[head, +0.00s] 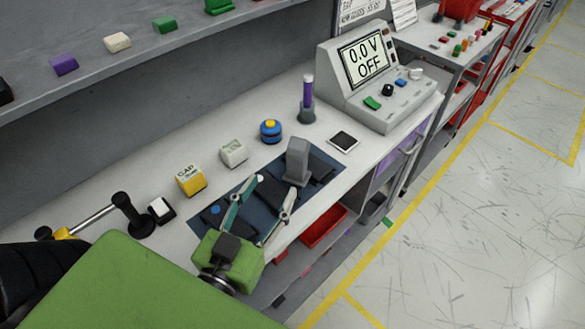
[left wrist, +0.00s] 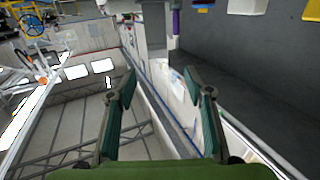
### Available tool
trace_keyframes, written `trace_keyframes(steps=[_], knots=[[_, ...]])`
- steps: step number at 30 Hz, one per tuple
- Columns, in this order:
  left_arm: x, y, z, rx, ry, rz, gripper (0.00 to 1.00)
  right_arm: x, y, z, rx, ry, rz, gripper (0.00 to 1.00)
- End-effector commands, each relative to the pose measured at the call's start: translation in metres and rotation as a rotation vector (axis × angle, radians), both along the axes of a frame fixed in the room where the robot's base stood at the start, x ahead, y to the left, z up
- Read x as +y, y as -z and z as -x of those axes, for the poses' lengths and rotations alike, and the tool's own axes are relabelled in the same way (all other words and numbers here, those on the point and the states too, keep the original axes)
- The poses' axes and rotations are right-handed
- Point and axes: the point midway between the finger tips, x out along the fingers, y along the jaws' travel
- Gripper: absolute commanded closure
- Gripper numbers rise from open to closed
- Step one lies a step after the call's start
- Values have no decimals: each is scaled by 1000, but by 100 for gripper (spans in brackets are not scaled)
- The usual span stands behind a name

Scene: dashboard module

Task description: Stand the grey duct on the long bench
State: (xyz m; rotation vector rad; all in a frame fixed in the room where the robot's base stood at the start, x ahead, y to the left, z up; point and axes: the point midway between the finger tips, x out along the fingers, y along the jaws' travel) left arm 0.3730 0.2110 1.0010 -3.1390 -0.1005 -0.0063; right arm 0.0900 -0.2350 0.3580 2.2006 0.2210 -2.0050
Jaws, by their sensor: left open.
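The grey duct (head: 298,160) stands upright on the dark blue mat (head: 232,190) on the long bench (head: 165,240), beside dark flat pieces. My left gripper (head: 273,187) is open, with its green-grey fingers over the mat, a little nearer to me than the duct. No object shows between its fingertips. In the left wrist view the same open fingers (left wrist: 160,80) show, with a gap between them. A grey shape lies beyond them there, but I cannot tell whether it is the duct. My right gripper is not in view.
Behind the mat stand a yellow box (head: 190,180), a pale box (head: 233,153), a blue-yellow button (head: 270,131) and a purple-handled tool (head: 307,100). A grey meter (head: 375,80) stands at the far end. A red bin (head: 323,228) sits below the bench.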

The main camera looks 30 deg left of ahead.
Motion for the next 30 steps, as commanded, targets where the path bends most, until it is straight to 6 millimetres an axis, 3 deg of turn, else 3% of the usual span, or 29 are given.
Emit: trace_keyframes(steps=[7,19,21,30], knots=[[-2,3,-4,-1,11,1,53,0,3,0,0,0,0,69],[1,1,-57,-2,11,-2,53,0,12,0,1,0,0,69],[1,-1,-66,1,10,0,53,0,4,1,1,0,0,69],[3,0,-86,3,9,0,53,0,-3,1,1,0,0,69]])
